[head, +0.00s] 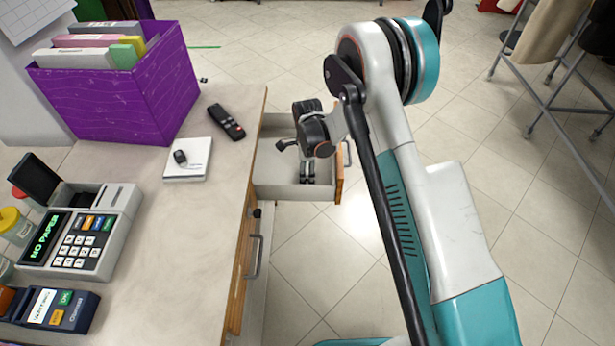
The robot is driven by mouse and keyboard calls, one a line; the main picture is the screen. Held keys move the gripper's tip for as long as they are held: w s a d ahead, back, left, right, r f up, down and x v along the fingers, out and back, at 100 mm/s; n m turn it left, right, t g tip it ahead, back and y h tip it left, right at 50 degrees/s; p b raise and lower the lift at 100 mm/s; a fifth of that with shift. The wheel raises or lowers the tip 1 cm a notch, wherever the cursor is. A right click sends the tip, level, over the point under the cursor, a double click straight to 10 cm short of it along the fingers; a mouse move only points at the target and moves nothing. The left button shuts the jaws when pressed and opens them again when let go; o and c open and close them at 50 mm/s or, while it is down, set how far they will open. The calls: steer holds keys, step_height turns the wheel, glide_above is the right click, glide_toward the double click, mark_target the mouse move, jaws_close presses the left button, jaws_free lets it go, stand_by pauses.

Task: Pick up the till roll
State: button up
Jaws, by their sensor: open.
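I cannot make out a till roll in the head view. My gripper (307,173) points down into an open, pale-lined drawer (273,178) with a wooden front, at the right side of the counter. It is open. My wrist and gripper hide part of the drawer's inside, and the part that shows looks bare. The card-and-till machine (85,232) on the counter has its lid up and its display reads "NO PAPER".
The counter (190,255) bears a purple file box (120,95), a black remote (226,122), a white pad (188,160) with a small dark object on it, and a dark blue payment device (58,308).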

steer(key=c, duration=1.1)
steer(key=shift+r, duration=0.1)
steer(key=shift+c, duration=0.2)
